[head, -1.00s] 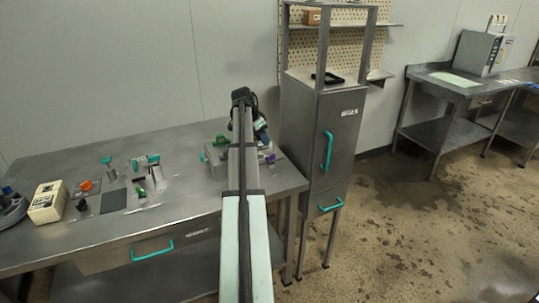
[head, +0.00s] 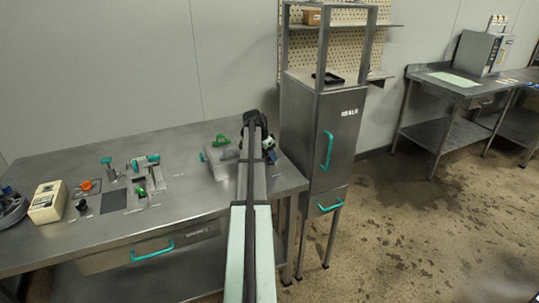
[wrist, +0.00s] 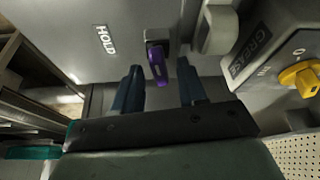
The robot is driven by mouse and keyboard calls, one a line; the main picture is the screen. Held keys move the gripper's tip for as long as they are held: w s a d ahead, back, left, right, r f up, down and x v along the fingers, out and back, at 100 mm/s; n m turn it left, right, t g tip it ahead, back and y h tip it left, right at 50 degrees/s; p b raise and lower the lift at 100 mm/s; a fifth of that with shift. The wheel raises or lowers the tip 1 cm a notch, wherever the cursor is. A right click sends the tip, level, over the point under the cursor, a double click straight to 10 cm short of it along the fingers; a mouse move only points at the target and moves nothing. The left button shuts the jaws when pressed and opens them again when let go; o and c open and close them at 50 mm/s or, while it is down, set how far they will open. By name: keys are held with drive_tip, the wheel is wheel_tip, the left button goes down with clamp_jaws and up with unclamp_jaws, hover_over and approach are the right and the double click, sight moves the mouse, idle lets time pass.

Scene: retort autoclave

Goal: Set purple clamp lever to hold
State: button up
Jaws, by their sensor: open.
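The purple clamp lever (wrist: 157,64) shows in the wrist view on a grey metal face, just beyond and between my two fingertips. A "HOLD" label (wrist: 104,41) is on the face to the left of the lever. My gripper (wrist: 160,88) is open, with one dark blue finger on each side of the lever's line. I cannot tell whether either finger touches it. In the head view my arm hides the lever, and my gripper (head: 268,150) is low over the right end of the steel bench.
A grey handle (wrist: 217,30) and a yellow knob (wrist: 301,79) on a labelled box stand right of the lever in the wrist view.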

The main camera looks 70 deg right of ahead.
clamp_jaws()
idle(0.6)
